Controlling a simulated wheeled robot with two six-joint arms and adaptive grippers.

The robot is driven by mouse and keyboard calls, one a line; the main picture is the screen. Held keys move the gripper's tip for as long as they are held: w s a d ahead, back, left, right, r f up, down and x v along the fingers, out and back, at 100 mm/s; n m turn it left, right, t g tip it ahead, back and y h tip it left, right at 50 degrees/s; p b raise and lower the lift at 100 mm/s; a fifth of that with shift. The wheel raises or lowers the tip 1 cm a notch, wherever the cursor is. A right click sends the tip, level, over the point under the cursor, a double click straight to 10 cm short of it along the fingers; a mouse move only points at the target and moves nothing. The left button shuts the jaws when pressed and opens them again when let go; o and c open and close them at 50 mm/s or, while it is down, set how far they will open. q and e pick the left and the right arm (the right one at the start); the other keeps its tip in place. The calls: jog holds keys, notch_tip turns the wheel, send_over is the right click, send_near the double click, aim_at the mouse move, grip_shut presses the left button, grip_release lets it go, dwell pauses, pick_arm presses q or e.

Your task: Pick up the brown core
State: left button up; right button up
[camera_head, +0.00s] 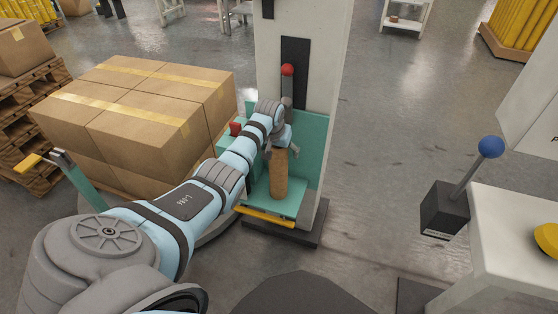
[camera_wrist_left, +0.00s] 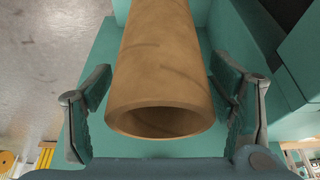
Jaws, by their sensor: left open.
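The brown core (camera_head: 279,176) is a hollow cardboard tube that stands upright on the green carriage (camera_head: 291,208) of the wrapping machine in the head view. In the left wrist view the brown core (camera_wrist_left: 163,80) fills the middle, its open end toward the camera. My left gripper (camera_head: 282,150) is at the core's top end. In the wrist view the fingers of my left gripper (camera_wrist_left: 165,115) are spread on both sides of the core, with a gap on each side. The gripper is open. My right gripper is not in view.
A pale column (camera_head: 332,60) with a red-knobbed lever (camera_head: 288,70) stands behind the carriage. Stacked cardboard boxes (camera_head: 140,110) are on the left. A blue-knobbed lever (camera_head: 490,147) and a white cabinet (camera_head: 515,230) are on the right. The floor between is clear.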

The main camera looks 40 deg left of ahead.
pick_arm(q)
jog(key=shift+r, duration=0.2)
jog(key=c, duration=1.7)
